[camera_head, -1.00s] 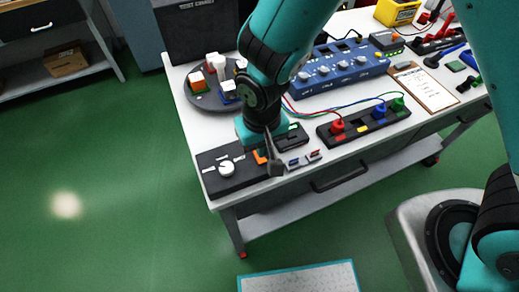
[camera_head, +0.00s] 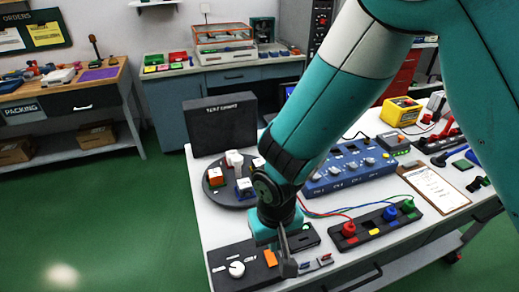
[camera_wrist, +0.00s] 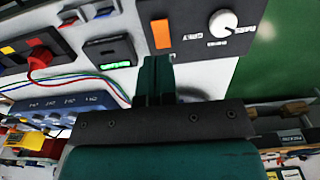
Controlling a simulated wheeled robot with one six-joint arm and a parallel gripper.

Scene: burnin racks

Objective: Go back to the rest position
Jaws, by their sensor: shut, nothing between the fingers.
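My gripper (camera_head: 286,262) is at the front left of the white workbench, over a black control box (camera_head: 222,262) with a white knob and an orange switch. In the wrist view my gripper (camera_wrist: 156,62) shows its fingers together and empty, just beside the orange switch (camera_wrist: 161,34) and the white knob (camera_wrist: 222,22). I cannot tell whether the fingertips touch the box. A dark module with a small green light (camera_wrist: 115,64) lies beside the box.
A round dark tray (camera_head: 211,188) with small blocks, a blue channel unit (camera_head: 345,172), a black strip with coloured plugs (camera_head: 372,226) and a clipboard (camera_head: 435,190) crowd the bench. A black upright case (camera_head: 221,124) stands behind. Green floor (camera_head: 130,215) is open at left.

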